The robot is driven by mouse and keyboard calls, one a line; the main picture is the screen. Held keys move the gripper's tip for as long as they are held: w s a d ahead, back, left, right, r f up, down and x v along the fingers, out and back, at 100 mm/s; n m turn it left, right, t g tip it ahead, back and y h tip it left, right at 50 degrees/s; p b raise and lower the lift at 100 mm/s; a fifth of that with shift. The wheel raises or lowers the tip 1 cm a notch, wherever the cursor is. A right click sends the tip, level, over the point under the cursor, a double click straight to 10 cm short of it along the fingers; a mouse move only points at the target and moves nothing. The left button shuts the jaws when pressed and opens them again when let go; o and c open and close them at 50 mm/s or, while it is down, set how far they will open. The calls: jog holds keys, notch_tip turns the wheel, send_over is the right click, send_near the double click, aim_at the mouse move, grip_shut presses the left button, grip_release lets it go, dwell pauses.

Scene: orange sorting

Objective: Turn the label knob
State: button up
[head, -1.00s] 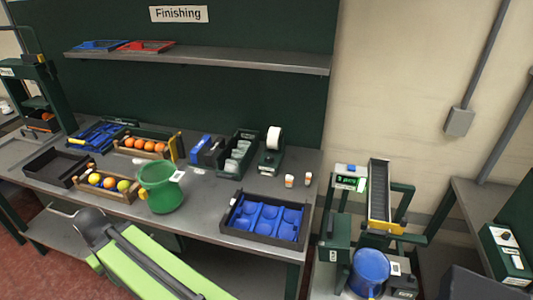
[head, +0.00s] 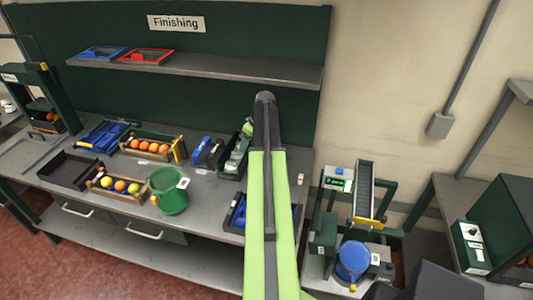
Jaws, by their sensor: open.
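I cannot make out a label knob for certain. The label dispenser with a white roll, on the bench in the earlier frame, is now hidden behind my arm. At the right edge, a small dark green box (head: 470,247) carries a dark knob-like part and white labels; it is too small to tell more. My lime-green arm rises through the middle of the view, its dark rounded joint in front of the bench's back panel. My gripper does not show; it seems hidden behind the arm.
The bench (head: 215,207) holds a green bucket (head: 172,197), an orange crate (head: 120,197), a black tray (head: 70,172) and a blue-lined tray (head: 236,213), partly covered by my arm. A ramp machine (head: 364,190) and blue bucket (head: 352,260) stand right.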

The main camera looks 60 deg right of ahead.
jog(key=s+d+r, duration=0.1)
jog(key=s+d, duration=0.8)
jog(key=d, duration=0.1)
jog(key=shift+t+h, duration=0.3)
jog(key=shift+t, duration=0.1)
jog(key=b+x, duration=1.5)
jog(key=x, duration=0.2)
jog(key=shift+w+f+b, duration=0.2)
jog(key=shift+f+b, duration=0.05)
jog(key=shift+b, duration=0.2)
jog(key=shift+r, duration=0.1)
